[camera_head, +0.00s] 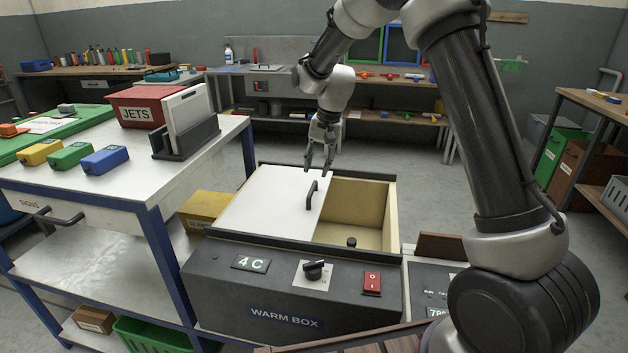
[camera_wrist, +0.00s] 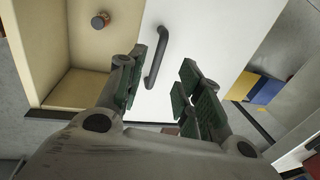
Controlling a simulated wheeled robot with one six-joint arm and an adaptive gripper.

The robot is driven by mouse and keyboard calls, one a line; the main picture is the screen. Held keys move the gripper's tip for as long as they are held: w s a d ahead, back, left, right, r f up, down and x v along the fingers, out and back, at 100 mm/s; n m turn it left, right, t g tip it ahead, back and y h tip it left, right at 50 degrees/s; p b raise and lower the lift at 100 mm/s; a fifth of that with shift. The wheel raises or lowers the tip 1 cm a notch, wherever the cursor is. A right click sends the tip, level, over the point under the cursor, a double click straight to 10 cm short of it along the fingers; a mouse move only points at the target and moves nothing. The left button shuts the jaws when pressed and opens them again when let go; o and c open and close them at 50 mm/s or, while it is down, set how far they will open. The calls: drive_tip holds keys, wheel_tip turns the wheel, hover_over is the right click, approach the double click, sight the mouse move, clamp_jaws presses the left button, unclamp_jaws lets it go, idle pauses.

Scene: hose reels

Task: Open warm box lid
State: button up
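The warm box (camera_head: 290,290) is a dark grey chest with a cream inside, labelled "WARM BOX". Its white sliding lid (camera_head: 262,203) covers the left part of the top in the head view; the right part of the opening is uncovered. A dark bar handle (camera_head: 312,194) stands near the lid's right edge. My gripper (camera_head: 319,168) points down near the back of the box, by the handle. In the wrist view the handle (camera_wrist: 157,58) lies ahead between the two open fingers (camera_wrist: 168,85), with nothing gripped. Contact with the handle is not visible.
A dark knob-like object (camera_head: 351,242) lies inside the box. The front panel carries a dial (camera_head: 314,270) and a red switch (camera_head: 372,283). A white-topped table (camera_head: 190,171) with coloured blocks stands at left. A yellow bin (camera_head: 204,211) sits beside the box.

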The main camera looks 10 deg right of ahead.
drive_tip(key=shift+s+d+r, duration=0.1)
drive_tip(key=shift+d+r, duration=0.05)
drive_tip(key=shift+r, duration=0.65)
drive_tip(key=shift+s+d+r, duration=0.1)
drive_tip(key=shift+d+r, duration=0.05)
drive_tip(key=shift+r, duration=0.6)
drive_tip(key=s+d+r+n+t, duration=0.1)
drive_tip(key=s+d+r, duration=0.3)
drive_tip(key=s, duration=0.8)
drive_tip(key=s+d+r+n+t+h, duration=0.1)
drive_tip(key=s+d+r, duration=0.3)
drive_tip(key=s+d, duration=0.4)
drive_tip(key=s+d+r+n+t+h, duration=0.1)
drive_tip(key=s+d+r, duration=0.4)
drive_tip(key=s, duration=1.2)
drive_tip(key=shift+d+n+t, duration=0.3)
drive_tip(key=shift+d+n, duration=0.5)
drive_tip(key=shift+d, duration=0.3)
drive_tip(key=shift+d+r, duration=0.1)
